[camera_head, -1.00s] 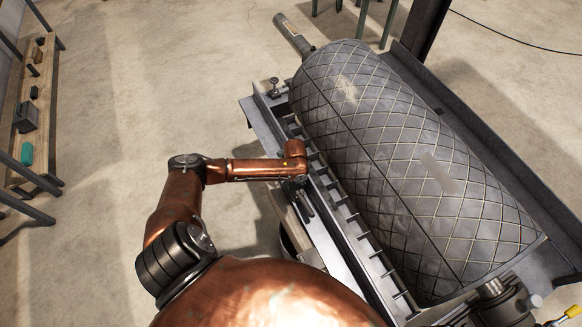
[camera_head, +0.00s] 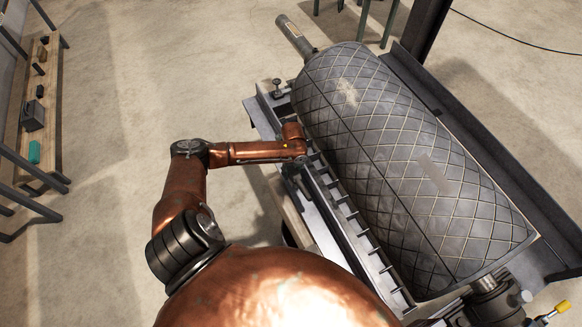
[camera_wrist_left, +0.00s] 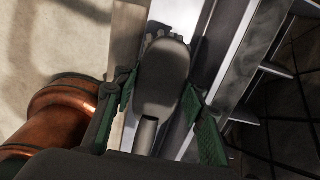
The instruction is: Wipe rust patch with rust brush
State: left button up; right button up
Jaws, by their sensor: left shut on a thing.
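The large grey pulley drum (camera_head: 400,215) with a diamond-pattern surface lies across the right half of the head view. A pale tan scuffed patch (camera_head: 348,93) shows near its far end, and a dull brownish rectangular patch (camera_head: 435,174) shows nearer its middle. I cannot tell which is the rust patch. My left gripper (camera_head: 301,178) is beside the drum's left side, over the frame rail, apart from both patches. In the left wrist view its green-padded fingers are shut on the dark, oval-headed brush (camera_wrist_left: 164,75). The brush is mostly hidden in the head view. My right gripper is out of view.
A metal frame rail (camera_head: 350,235) with a row of slats runs along the drum's left side. A dark side plate (camera_head: 490,125) and a post (camera_head: 425,30) stand on its right. A wooden bench (camera_head: 45,110) with small items is far left. Concrete floor between is clear.

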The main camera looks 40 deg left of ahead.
pick_arm(q)
jog(key=shift+r+p, duration=1.05)
jog(key=shift+r, duration=0.45)
